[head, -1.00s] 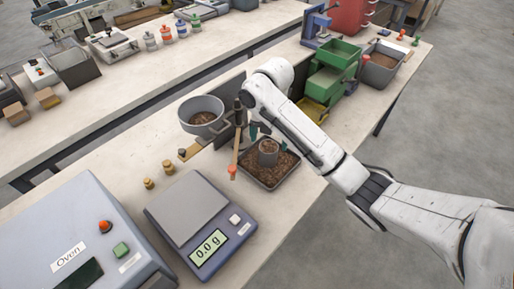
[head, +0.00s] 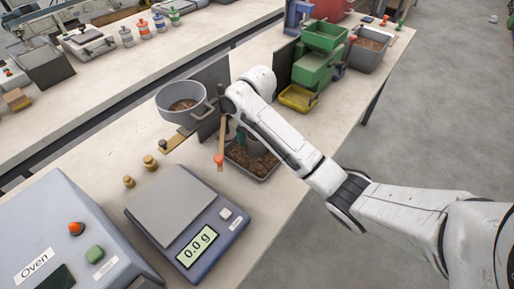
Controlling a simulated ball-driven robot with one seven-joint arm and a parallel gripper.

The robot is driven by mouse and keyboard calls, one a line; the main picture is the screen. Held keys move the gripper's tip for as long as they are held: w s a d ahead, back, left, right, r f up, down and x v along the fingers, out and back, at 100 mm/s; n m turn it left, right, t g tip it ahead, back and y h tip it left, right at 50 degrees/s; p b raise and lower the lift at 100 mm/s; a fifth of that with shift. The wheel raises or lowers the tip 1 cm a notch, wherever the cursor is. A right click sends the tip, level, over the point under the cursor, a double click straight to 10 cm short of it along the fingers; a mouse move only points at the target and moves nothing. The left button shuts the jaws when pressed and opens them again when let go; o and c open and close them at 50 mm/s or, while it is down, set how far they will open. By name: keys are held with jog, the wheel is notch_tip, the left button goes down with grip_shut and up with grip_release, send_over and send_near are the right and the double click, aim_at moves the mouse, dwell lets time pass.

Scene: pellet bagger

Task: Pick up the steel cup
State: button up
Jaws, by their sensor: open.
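The steel cup (head: 256,148) is a small grey cup standing in a dark tray (head: 262,176) of brown pellets. My arm hides its top and right side in the head view. My gripper (head: 243,138) is open, pointing down at the cup. One teal finger shows at the cup's left; the other is hidden behind my arm. I cannot tell whether the finger touches the cup.
A scale (head: 186,217) reading 0.0 g is in front. Green bins (head: 318,55) stand at the back right.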

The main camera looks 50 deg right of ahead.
jog(key=shift+f, duration=1)
jog(key=c, duration=1.2)
